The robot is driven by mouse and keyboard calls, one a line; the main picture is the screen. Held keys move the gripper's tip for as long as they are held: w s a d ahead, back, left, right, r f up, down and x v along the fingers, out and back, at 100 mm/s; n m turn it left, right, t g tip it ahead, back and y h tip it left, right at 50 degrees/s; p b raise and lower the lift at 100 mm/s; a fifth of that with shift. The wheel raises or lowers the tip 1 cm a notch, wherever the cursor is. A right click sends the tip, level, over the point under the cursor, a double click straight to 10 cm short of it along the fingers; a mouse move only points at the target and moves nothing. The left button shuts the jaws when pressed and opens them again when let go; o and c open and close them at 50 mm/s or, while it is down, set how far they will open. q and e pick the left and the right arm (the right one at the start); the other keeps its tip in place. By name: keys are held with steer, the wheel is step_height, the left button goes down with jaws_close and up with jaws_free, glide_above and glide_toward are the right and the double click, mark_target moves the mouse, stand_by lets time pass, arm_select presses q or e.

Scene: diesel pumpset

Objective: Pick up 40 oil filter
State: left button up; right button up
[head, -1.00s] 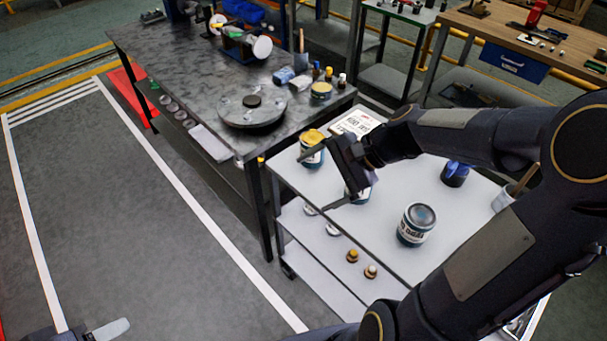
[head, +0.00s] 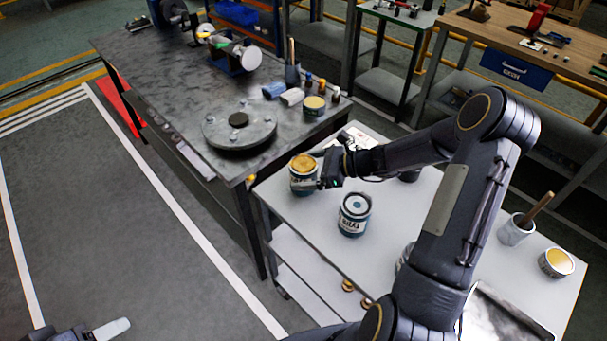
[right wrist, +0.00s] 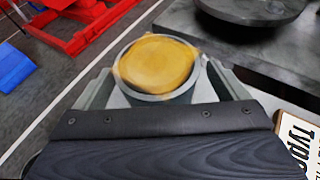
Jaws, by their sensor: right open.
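A can-shaped item with a yellow-brown top and blue-white body (head: 303,171) stands upright at the left corner of the white cart. It is the thing nearest my right gripper; I cannot read a 40 on it. In the right wrist view the yellow-topped can (right wrist: 158,66) sits between the two spread fingers of my right gripper (right wrist: 160,84). My right gripper (head: 318,180) is open around or just beside the can; contact cannot be told. My left gripper (head: 92,331) shows only in part at the bottom left edge, and its jaws are unclear.
A blue-and-white can with a grey top (head: 354,215) stands on the white cart (head: 400,222) near the yellow-topped one. A cup with a stick (head: 515,229) and a yellow-filled tin (head: 556,263) stand at right. The dark workbench (head: 165,95) with a round flange (head: 240,127) borders the cart.

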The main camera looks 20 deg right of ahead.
steer(key=shift+w+a+f, duration=0.15)
steer(key=shift+w+a, duration=0.1)
steer(key=shift+a, duration=0.15)
steer(key=c, duration=1.2)
steer(key=shift+c, duration=0.8)
